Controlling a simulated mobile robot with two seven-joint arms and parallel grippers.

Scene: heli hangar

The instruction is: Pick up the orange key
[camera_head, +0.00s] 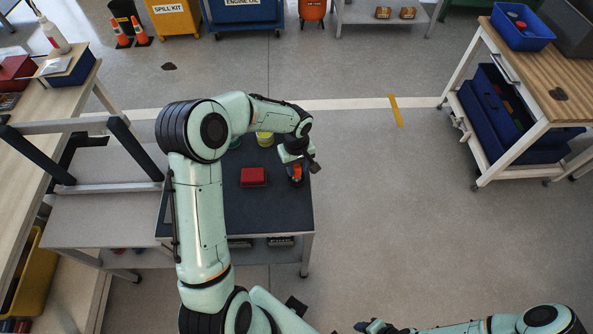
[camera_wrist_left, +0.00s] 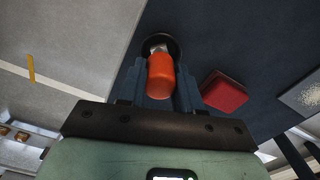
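The orange key (camera_head: 296,171) is near the right edge of a dark-topped table (camera_head: 285,215), beneath my left gripper (camera_head: 297,160). In the left wrist view, its rounded orange handle (camera_wrist_left: 160,77) lies between the two fingers of my left gripper (camera_wrist_left: 161,82). A metal part shows at the handle's far end, by a dark round thing. The fingers flank the handle closely; whether they press on it I cannot tell. My right gripper (camera_head: 375,326) is low at the bottom edge, far from the key, its fingers too unclear to judge.
A red box (camera_head: 253,177) stands left of the key and also shows in the left wrist view (camera_wrist_left: 224,92). A yellow-green round container (camera_head: 265,138) is behind. A wooden workbench (camera_head: 555,70) with blue bins stands at right. The floor between is clear.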

